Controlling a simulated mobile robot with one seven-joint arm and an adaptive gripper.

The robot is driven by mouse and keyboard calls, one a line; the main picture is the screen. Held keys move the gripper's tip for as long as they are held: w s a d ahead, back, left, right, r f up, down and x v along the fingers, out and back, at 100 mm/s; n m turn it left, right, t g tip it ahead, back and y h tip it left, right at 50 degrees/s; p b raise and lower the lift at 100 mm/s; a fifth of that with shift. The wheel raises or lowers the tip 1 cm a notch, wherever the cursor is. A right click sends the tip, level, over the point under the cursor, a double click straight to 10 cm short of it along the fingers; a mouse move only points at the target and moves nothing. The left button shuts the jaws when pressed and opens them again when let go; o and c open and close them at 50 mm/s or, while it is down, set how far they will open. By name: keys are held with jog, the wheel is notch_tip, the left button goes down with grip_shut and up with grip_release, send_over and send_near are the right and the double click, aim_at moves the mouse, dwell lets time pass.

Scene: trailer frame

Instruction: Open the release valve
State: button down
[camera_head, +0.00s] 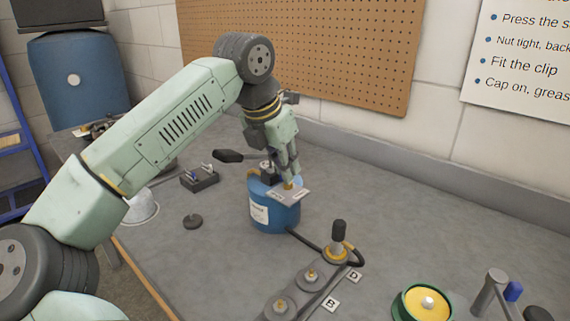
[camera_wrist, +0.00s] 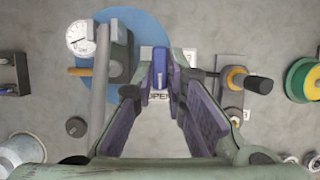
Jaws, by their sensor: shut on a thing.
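The blue pump body (camera_head: 272,214) stands on the grey bench, with a small white label plate (camera_head: 287,194) on its top right side. My gripper (camera_head: 290,180) points down over that side of the pump. In the wrist view my gripper (camera_wrist: 159,80) is shut on the blue handle of the release valve (camera_wrist: 160,72), which sits between the fingertips. Letters reading "OPEN" show just below the handle, partly hidden by the fingers. The valve's stem and base are hidden, so I cannot tell how far it is turned.
A dial gauge (camera_wrist: 80,36) and a grey lever (camera_wrist: 99,85) are left of my fingers. A black hose (camera_head: 308,244) runs to a fitting with a black top (camera_head: 338,233). A green and yellow round part (camera_head: 425,303) lies at right.

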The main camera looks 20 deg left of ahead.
dwell(0.3)
jog(key=c, duration=1.6)
grip_release()
jog(key=v, duration=1.2)
jog(key=shift+a, duration=0.15)
